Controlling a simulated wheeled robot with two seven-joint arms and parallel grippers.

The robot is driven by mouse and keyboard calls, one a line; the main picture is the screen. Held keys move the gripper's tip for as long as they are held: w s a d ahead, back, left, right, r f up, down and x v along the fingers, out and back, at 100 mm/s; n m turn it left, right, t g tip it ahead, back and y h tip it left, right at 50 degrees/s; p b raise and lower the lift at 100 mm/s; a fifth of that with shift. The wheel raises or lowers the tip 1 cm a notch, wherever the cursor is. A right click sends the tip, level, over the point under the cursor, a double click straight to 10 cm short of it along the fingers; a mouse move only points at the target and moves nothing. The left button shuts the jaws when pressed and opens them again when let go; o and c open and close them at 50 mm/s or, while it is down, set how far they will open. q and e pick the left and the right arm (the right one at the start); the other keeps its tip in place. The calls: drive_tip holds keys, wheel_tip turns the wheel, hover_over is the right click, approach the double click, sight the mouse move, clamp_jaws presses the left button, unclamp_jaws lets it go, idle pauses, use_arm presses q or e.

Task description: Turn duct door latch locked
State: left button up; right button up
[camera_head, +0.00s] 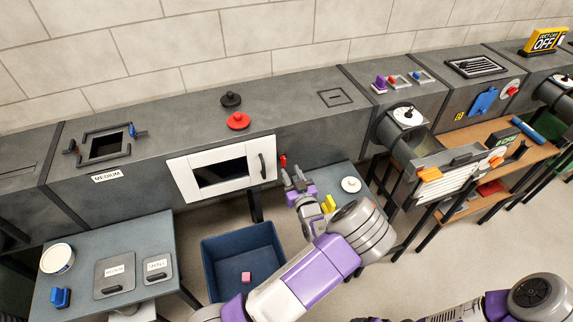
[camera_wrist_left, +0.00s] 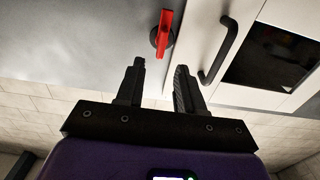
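The white-framed duct door (camera_head: 178,176) with a dark window looks closed on the front of the grey duct. Its black handle (camera_head: 262,166) is on the right side and also shows in the left wrist view (camera_wrist_left: 217,52). The red latch (camera_head: 283,160) is on the duct just right of the door. In the left wrist view the red latch lever (camera_wrist_left: 165,38) lies roughly along the door edge, on a dark round base. My left gripper (camera_head: 294,176) is open and empty, close to the latch, not visibly touching it. My right arm is at the bottom right; its fingers cannot be made out.
A blue bin (camera_head: 240,244) with a pink block (camera_head: 246,277) stands below the door. A small table (camera_head: 350,200) with a white disc is behind my left forearm. Black and red knobs (camera_head: 238,120) stand on the duct top. A side table (camera_head: 125,240) is at left.

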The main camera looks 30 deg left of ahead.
sight(285, 161)
use_arm(q)
drive_tip(key=x, duration=0.5)
drive_tip(key=shift+b, duration=0.3)
clamp_jaws()
